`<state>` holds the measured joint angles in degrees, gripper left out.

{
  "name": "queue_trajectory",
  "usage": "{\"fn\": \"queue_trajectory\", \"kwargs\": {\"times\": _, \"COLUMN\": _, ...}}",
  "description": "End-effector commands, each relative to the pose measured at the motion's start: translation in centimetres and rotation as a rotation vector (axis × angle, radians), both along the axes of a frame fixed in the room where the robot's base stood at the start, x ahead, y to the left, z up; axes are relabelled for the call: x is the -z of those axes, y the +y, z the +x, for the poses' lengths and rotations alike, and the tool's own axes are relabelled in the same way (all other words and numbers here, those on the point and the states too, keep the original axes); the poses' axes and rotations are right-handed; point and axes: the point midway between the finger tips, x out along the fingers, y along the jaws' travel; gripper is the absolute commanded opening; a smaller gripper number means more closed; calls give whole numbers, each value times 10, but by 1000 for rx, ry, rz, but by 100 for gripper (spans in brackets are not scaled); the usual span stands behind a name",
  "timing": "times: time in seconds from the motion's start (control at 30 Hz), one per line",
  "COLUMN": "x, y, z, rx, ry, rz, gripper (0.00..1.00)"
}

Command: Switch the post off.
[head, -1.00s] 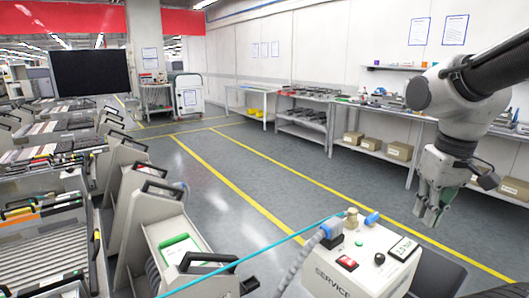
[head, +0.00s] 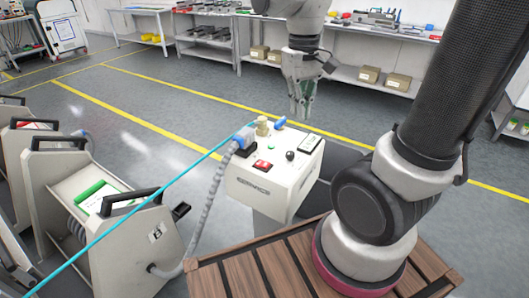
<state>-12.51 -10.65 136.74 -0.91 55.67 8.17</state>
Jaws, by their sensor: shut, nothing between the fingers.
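The post is a white box marked SERVICE (head: 270,197), in the middle of the head view. Its top carries a red rocker switch (head: 263,165), a black knob (head: 290,155), a small display (head: 309,143), a brass fitting (head: 263,127), a blue lever (head: 281,123) and a small green lamp (head: 271,146). A blue plug (head: 243,138) with a grey ribbed cable sits at its left side. My gripper (head: 303,114) is shut and empty, pointing down above and behind the post's far right edge, apart from the switch.
A grey feeder trolley (head: 120,240) stands left of the post, joined to it by the grey cable. A cyan line (head: 150,197) runs across to the post. Shelved benches (head: 375,85) line the back wall. The floor between is clear, with yellow lines.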

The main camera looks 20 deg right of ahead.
Motion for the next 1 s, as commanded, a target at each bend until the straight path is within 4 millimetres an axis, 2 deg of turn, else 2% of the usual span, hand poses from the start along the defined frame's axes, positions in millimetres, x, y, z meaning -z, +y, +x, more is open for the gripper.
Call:
{"fn": "queue_trajectory", "kwargs": {"times": 0.03, "x": 13, "y": 10, "z": 15, "rx": 32, "ry": 45, "rz": -18, "gripper": 0}}
{"fn": "queue_trajectory", "kwargs": {"times": 0.1, "x": 29, "y": 23, "z": 33, "rx": 106, "ry": 86, "rz": -45, "gripper": 0}}
{"fn": "queue_trajectory", "kwargs": {"times": 0.3, "x": 70, "y": 53, "z": 80, "rx": 402, "ry": 140, "rz": -133, "gripper": 0}}
{"fn": "queue_trajectory", "kwargs": {"times": 0.4, "x": 77, "y": 60, "z": 101, "rx": 596, "ry": 120, "rz": -161, "gripper": 0}}
{"fn": "queue_trajectory", "kwargs": {"times": 0.5, "x": 70, "y": 63, "z": 115, "rx": 767, "ry": 79, "rz": -162, "gripper": 0}}
{"fn": "queue_trajectory", "kwargs": {"times": 0.6, "x": 68, "y": 64, "z": 118, "rx": 901, "ry": 60, "rz": -170, "gripper": 0}}
{"fn": "queue_trajectory", "kwargs": {"times": 0.77, "x": 70, "y": 63, "z": 117, "rx": 1015, "ry": 50, "rz": -179, "gripper": 0}}
{"fn": "queue_trajectory", "kwargs": {"times": 0.87, "x": 77, "y": 62, "z": 116, "rx": 1027, "ry": 50, "rz": -182, "gripper": 0}}
{"fn": "queue_trajectory", "kwargs": {"times": 1.0, "x": 99, "y": 59, "z": 111, "rx": 1025, "ry": 52, "rz": -183, "gripper": 0}}
